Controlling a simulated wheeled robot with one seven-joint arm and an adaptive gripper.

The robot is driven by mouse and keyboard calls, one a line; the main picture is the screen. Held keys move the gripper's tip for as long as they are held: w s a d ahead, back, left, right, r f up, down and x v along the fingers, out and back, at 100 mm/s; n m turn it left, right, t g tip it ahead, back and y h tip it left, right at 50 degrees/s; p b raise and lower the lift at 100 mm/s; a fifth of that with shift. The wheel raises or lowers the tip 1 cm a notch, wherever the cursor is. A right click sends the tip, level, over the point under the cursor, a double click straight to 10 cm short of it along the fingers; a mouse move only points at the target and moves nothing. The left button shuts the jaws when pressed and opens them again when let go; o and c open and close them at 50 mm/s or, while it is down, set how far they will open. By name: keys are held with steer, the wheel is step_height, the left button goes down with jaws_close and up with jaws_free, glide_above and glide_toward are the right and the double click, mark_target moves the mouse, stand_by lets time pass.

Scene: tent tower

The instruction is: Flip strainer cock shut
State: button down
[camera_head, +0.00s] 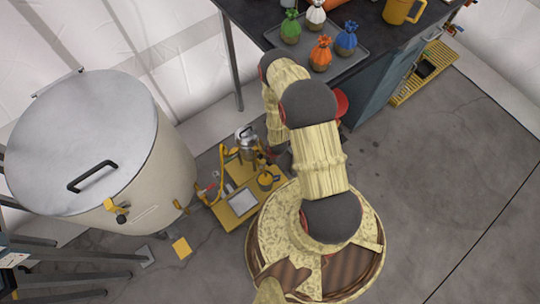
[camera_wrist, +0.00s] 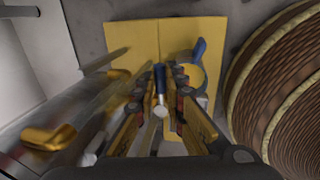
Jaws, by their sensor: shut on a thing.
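My gripper (camera_wrist: 160,95) is shut on a slim blue lever (camera_wrist: 160,80) with a pale rounded end, which looks like the strainer cock's handle. Whether the lever stands open or shut I cannot tell. A shiny metal vessel (camera_wrist: 75,105) with yellow fittings is close on the left in the wrist view, probably the strainer. In the head view a small metal vessel (camera_head: 246,136) stands at the back of a yellow board (camera_head: 228,217). My gripper is beside it, mostly hidden by my arm. The cock's body is hidden behind the fingers.
A yellow ring-shaped thing (camera_wrist: 190,72) with a blue part is right of the fingers. A large lidded drum (camera_head: 150,180) stands left of the board. A dark bench (camera_head: 385,45) with a tray of tied bags is behind. Open floor (camera_head: 440,180) lies to the right.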

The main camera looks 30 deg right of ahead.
steer(key=shift+w, duration=0.1)
stand_by(0.4)
steer(key=c, duration=1.8)
jaws_free()
steer(key=shift+c, duration=0.2)
step_height(320, 180, up, 12)
steer(key=s, duration=0.2)
steer(key=shift+s+f, duration=0.15)
steer(key=shift+s, duration=0.05)
steer(key=shift+d, duration=0.1)
